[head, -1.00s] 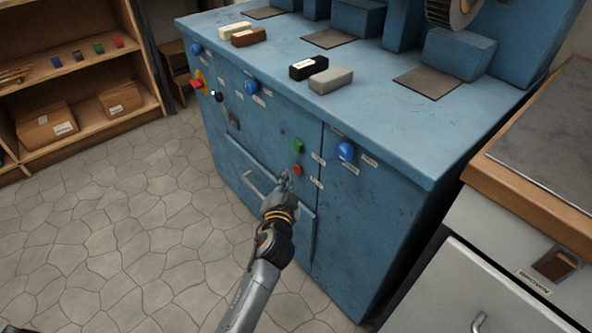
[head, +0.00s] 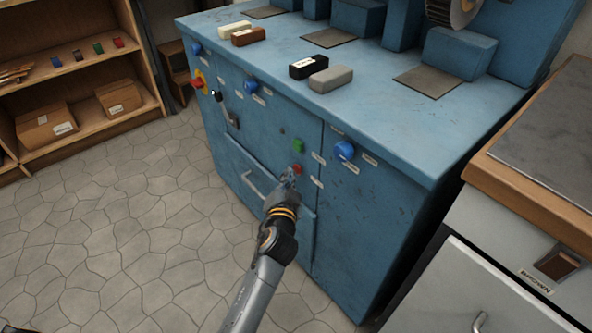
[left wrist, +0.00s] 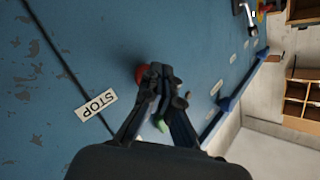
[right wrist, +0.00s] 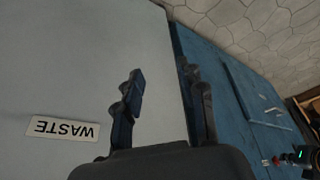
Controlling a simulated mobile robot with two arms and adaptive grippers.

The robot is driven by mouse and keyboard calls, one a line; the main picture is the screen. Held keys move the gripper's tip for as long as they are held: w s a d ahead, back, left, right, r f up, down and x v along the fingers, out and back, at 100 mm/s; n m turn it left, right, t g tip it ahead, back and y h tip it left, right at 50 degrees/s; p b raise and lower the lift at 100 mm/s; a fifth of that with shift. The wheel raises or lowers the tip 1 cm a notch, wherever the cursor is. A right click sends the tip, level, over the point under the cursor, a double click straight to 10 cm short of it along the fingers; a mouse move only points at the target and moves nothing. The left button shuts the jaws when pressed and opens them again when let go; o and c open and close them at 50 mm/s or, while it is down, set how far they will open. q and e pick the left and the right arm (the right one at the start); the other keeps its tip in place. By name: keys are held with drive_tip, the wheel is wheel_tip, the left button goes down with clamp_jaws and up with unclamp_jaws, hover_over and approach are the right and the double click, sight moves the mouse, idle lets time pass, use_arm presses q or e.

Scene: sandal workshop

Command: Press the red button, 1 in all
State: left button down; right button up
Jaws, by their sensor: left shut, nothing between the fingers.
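The small red button (head: 297,168) is on the front of the blue machine cabinet (head: 270,125), below a green button (head: 298,146). My left gripper (head: 289,174) is shut and empty, its tips right at the red button. In the left wrist view the red button (left wrist: 141,74) shows beside the closed fingertips (left wrist: 160,73), which hide part of it. Whether they touch it, I cannot tell. A STOP label (left wrist: 97,102) is next to it. My right gripper (right wrist: 166,90) shows only in its wrist view, with its fingers apart and empty.
Blue knobs (head: 345,151) and a red knob on yellow (head: 199,80) stick out from the cabinet front. A drawer handle (head: 252,184) is left of my left gripper. A grey cabinet with a WASTE label (right wrist: 63,128) is near my right gripper. The floor at left is clear.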

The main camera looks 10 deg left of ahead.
use_arm(q)
drive_tip(key=shift+w+d, duration=0.3)
drive_tip(key=shift+w, duration=0.05)
use_arm(e)
drive_tip(key=shift+w+a+r+t, duration=0.2)
drive_tip(key=shift+w+t, duration=0.1)
drive_tip(key=shift+w, duration=0.25)
drive_tip(key=shift+w+a+r+t, duration=0.15)
drive_tip(key=shift+w+t, duration=0.15)
drive_tip(key=shift+w, duration=0.2)
idle(0.7)
use_arm(q)
drive_tip(key=shift+s+a, duration=0.1)
use_arm(e)
drive_tip(key=shift+s, duration=0.1)
use_arm(q)
drive_tip(key=shift+s+a, duration=0.4)
drive_tip(key=shift+s, duration=0.2)
use_arm(e)
drive_tip(key=s, duration=0.1)
drive_tip(key=s+g, duration=0.1)
drive_tip(key=s, duration=0.1)
drive_tip(key=shift+d+f+g, duration=0.4)
drive_tip(key=shift+r, duration=0.1)
